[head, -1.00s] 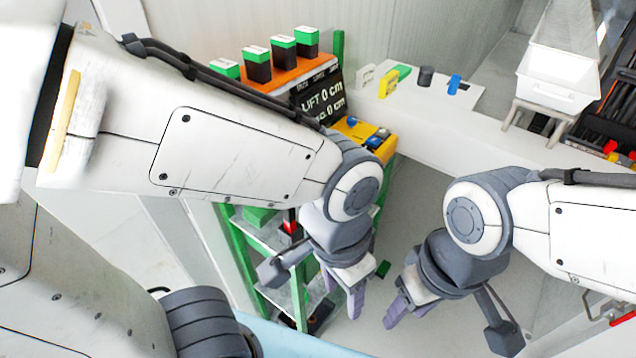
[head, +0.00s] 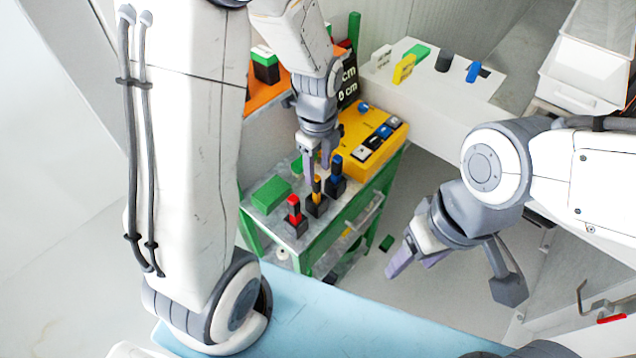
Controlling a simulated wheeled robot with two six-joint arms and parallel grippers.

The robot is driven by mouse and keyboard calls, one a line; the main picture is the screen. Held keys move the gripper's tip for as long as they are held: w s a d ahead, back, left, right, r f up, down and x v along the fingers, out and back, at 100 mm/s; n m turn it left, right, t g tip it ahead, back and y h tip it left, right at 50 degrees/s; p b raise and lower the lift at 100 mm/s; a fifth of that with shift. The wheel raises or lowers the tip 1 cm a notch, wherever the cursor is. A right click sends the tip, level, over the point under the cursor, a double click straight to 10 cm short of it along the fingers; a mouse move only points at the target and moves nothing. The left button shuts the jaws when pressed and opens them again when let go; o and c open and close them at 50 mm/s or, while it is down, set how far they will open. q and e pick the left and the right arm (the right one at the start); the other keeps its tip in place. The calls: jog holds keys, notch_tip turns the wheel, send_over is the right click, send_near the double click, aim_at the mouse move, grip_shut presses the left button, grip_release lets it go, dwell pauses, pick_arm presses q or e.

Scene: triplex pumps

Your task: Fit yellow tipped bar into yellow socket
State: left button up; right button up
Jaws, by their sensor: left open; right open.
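The yellow tipped bar (head: 317,186) stands upright in a dark block on the green cart's grey top, between a red tipped bar (head: 294,207) and a blue tipped bar (head: 336,170). My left gripper (head: 316,172) points down with open fingers right at the top of the yellow tipped bar; I cannot tell whether they touch it. A yellow upright piece (head: 404,69) stands on the white ledge; I cannot tell whether it is the yellow socket. My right gripper (head: 412,270) is open and empty, in the air right of the cart.
A green block (head: 271,194) lies left of the bars on the cart. A yellow box with buttons (head: 356,128) sits behind them. The white ledge (head: 420,92) also carries a dark cylinder (head: 444,60) and a blue piece (head: 473,71). A pale blue surface (head: 340,318) lies in front.

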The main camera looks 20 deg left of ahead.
aim_at(316, 189)
pick_arm(q)
jog(key=shift+a+f, duration=0.15)
jog(key=shift+a, duration=0.1)
jog(key=shift+f, duration=0.9)
jog(key=f, duration=0.1)
jog(key=f+p, duration=0.1)
jog(key=f, duration=0.2)
jog(key=shift+s+d+f, duration=0.1)
jog(key=shift+s+d, duration=0.05)
jog(key=shift+s, duration=0.1)
jog(key=shift+f+p, duration=0.3)
jog(key=shift+f, duration=0.3)
grip_shut()
